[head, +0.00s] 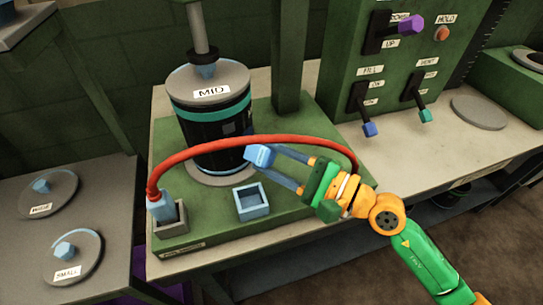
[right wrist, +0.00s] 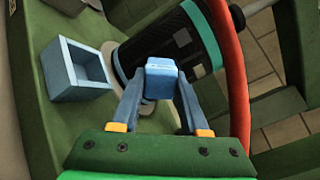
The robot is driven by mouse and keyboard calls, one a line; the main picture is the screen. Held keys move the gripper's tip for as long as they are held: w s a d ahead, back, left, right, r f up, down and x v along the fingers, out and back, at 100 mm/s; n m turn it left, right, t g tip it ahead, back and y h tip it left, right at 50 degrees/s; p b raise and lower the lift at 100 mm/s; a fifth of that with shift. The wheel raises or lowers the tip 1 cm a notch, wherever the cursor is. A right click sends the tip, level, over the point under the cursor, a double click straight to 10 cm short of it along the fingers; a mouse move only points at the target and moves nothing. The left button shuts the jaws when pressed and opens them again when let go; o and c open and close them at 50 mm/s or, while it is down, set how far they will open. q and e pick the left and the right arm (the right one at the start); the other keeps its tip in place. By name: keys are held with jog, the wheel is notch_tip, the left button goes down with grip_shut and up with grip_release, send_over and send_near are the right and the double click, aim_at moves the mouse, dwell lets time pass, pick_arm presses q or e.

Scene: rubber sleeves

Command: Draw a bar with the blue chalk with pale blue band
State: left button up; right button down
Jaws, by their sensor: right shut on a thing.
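My right gripper (head: 272,163) is shut on a small blue block (head: 260,155). It holds the block above the green base, in front of the black cylinder marked MID. In the right wrist view the block (right wrist: 160,80) sits between the two blue-grey fingertips, with a paler blue face at its top. I cannot make out a pale blue band or a chalk shape on it. No other chalk and no drawn bar can be made out. My left gripper is not in view.
An empty pale blue open box (head: 252,213) stands on the green base (head: 215,232) below the gripper. A red hose (head: 240,141) arches close by, from a blue end in a grey holder (head: 172,220). The MID cylinder (head: 190,132) stands behind. A lever panel (head: 395,60) is at right.

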jog(key=shift+p+x, duration=0.3)
jog(key=shift+x, duration=0.75)
